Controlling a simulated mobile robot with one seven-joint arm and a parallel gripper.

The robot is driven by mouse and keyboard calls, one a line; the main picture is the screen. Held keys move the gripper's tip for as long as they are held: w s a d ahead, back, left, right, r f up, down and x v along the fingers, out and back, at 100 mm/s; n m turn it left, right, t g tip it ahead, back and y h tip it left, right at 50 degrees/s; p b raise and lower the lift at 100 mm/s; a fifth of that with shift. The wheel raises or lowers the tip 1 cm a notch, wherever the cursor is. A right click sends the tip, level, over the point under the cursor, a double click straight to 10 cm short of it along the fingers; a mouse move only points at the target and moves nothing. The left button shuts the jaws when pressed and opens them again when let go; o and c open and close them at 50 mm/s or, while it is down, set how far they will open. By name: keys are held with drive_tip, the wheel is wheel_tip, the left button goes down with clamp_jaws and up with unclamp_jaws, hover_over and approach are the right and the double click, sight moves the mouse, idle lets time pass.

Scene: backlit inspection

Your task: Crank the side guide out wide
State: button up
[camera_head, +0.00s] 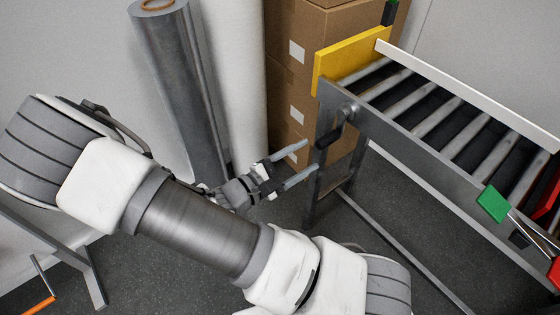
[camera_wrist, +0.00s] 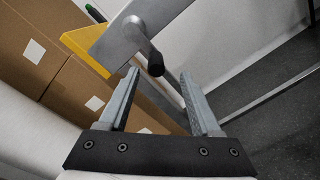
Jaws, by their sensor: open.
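The crank (camera_head: 347,110) sits on the near side of the roller conveyor's steel frame, close to its yellow end plate, with a black handle (camera_head: 329,136) hanging below. In the wrist view the grey crank arm (camera_wrist: 139,34) ends in the black handle (camera_wrist: 156,65), which appears between and beyond my fingertips. My gripper (camera_head: 310,157) is open and empty, its two fingers pointing toward the handle from the left, apart from it. It also shows in the wrist view (camera_wrist: 159,76). A long white rail (camera_head: 470,92), which looks like the side guide, runs along the rollers' far side.
The yellow end plate (camera_head: 343,60) closes the conveyor's left end. Stacked cardboard boxes (camera_head: 285,75) and a grey roll (camera_head: 178,80) stand behind my gripper. A green tag (camera_head: 492,204) sits on the near frame at right. A conveyor leg (camera_head: 323,195) stands below the crank.

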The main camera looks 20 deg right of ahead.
sight(319, 146)
drive_tip(key=shift+w+a+f+n+t, duration=0.1)
drive_tip(key=shift+w+f+n+t, duration=0.2)
drive_tip(key=shift+w, duration=0.1)
drive_tip(key=b+x, duration=0.3)
drive_tip(key=x, duration=0.5)
drive_tip(key=shift+s+f, duration=0.15)
drive_tip(key=shift+r, duration=0.2)
drive_tip(key=shift+c, duration=0.7)
clamp_jaws()
drive_tip(key=shift+r+p, duration=0.1)
drive_tip(key=shift+p, duration=0.2)
drive_tip(key=shift+s+d+r+p, duration=0.25)
drive_tip(key=shift+s+d, duration=0.05)
drive_tip(key=shift+s, duration=0.4)
drive_tip(key=shift+s+d+r+p, duration=0.2)
drive_tip(key=shift+s+d, duration=0.1)
drive_tip(key=shift+s, duration=0.35)
drive_tip(key=shift+r, duration=0.1)
